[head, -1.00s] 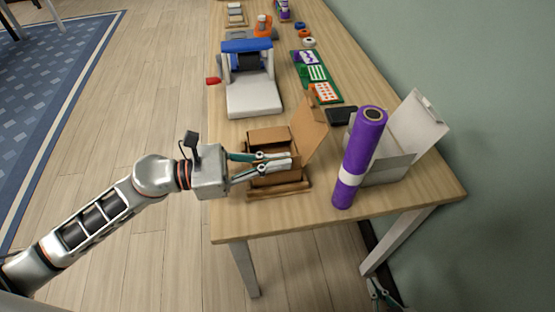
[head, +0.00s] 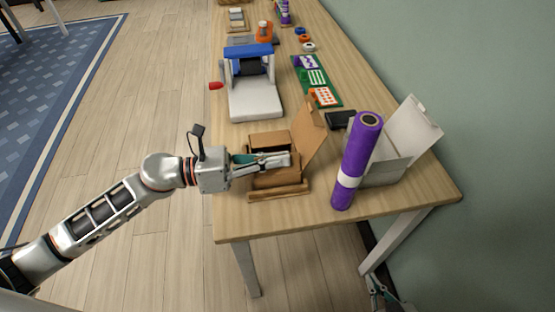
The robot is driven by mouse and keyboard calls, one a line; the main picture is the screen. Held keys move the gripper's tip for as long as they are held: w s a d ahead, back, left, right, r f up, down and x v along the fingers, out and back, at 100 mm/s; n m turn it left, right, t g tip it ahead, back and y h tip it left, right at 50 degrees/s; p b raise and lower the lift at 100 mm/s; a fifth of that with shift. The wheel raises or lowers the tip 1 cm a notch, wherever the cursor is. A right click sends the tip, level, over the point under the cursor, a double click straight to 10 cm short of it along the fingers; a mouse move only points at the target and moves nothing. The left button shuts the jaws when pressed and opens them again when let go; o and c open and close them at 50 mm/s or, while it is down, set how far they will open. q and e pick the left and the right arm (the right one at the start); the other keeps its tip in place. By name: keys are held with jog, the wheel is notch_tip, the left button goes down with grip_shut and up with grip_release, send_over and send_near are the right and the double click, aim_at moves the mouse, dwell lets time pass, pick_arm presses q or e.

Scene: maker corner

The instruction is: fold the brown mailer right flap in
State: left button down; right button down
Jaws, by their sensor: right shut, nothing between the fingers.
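The brown mailer (head: 312,131) stands open near the front of the table, its tall lid raised and leaning at its right side. A low brown strip (head: 278,193) runs along its near side. My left gripper (head: 288,160) reaches in from the left over the open box, and its fingers cover part of the interior. The fingers overlap in this view, so their gap is unclear. I cannot tell which panel they touch. My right gripper (head: 377,290) is low at the bottom edge, beside the table leg, shut and empty, partly cut off.
A purple roll (head: 360,160) with a white band stands right of the mailer, before an open white box (head: 412,135). A grey and blue machine (head: 252,90) is behind the mailer. A green card (head: 316,80) and a black item (head: 340,119) lie farther back.

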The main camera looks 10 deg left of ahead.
pick_arm(q)
jog(key=shift+w+a+f+n+p, duration=0.15)
jog(key=shift+w+n+p, duration=0.15)
jog(key=shift+n, duration=0.7)
jog(key=c, duration=2.4)
grip_release()
jog(key=shift+o, duration=0.2)
jog(key=v, duration=1.2)
